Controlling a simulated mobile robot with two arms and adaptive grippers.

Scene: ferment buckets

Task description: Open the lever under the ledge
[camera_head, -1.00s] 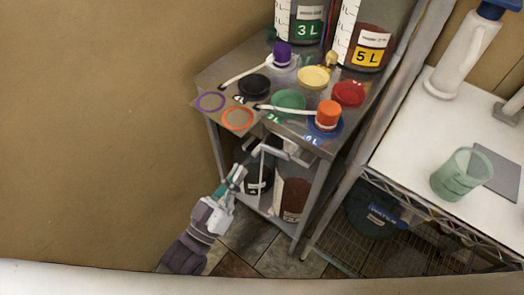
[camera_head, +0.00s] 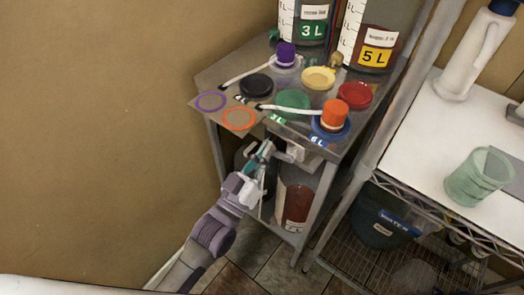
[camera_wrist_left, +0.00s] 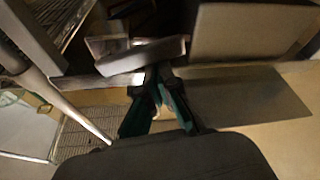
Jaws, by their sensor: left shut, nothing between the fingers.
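A light grey lever (camera_head: 291,152) sits under the front ledge (camera_head: 327,150) of the metal stand. In the left wrist view the lever (camera_wrist_left: 143,56) is a pale bar crossing just beyond my fingertips. My left gripper (camera_head: 267,148) is under the ledge, at the left end of the lever. Its teal fingers are shut and hold nothing. In the left wrist view the fingertips (camera_wrist_left: 158,75) come up to the bar's near side; I cannot tell whether they touch it. The gripper hides part of the lever. My right gripper is not in view.
On the stand top are a purple cap (camera_head: 286,54), an orange cap (camera_head: 334,113), several coloured lids and two large containers. A dark-red container (camera_head: 293,203) stands on the lower shelf. A wire-shelf table (camera_head: 420,137) is at right. Open floor lies in front.

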